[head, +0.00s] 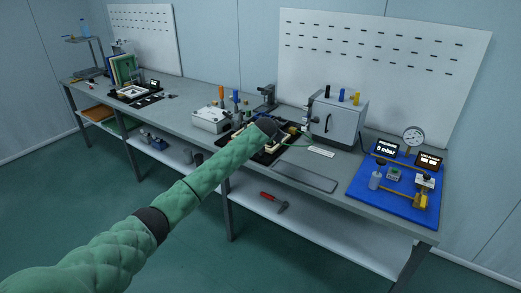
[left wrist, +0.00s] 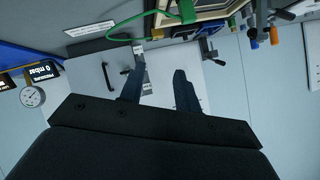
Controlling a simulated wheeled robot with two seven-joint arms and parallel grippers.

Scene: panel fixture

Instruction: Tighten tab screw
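My left arm in its green sleeve reaches over the bench in the head view. Its dark gripper (head: 279,132) is above a black tray (head: 262,157) holding pale and yellowish parts, and hides part of it. In the left wrist view the two fingers of the left gripper (left wrist: 159,92) are apart, with nothing held between them. A light-coloured frame with a green part (left wrist: 187,12) shows at the top edge of that view. I cannot make out a tab screw in either view. My right gripper is not in view.
A grey cabinet (head: 338,121) with a handle stands right behind the tray. A blue board (head: 392,192) with a gauge (head: 413,136) and displays is at the right end. A white box (head: 211,119) is left of the tray. A red-handled hammer (head: 275,202) lies on the lower shelf.

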